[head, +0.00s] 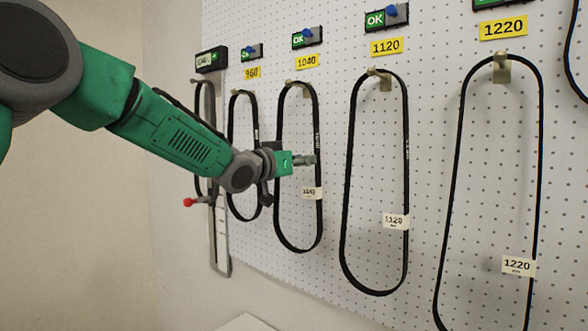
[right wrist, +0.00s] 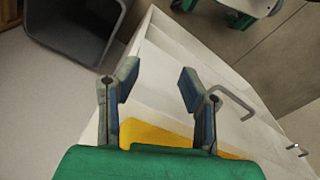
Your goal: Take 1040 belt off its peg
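The 1040 belt (head: 279,215) is a black loop hanging from its peg (head: 290,83) on the pegboard, under the yellow 1040 label (head: 307,61). A white 1040 tag (head: 312,193) is on its right strand. My left gripper (head: 311,160) is in front of the belt's upper middle, its fingertips close to the right strand. I cannot tell whether they touch it or how far apart they are. The wrist hides part of the left strand. My right gripper (right wrist: 158,92) is open and empty in the right wrist view, away from the board.
The 960 belt (head: 231,125) hangs just left, partly behind my left arm; the 1120 belt (head: 342,215) and 1220 belt (head: 449,200) hang to the right. A grey bin (right wrist: 75,45) and a white unit with a handle (right wrist: 235,101) are near my right gripper.

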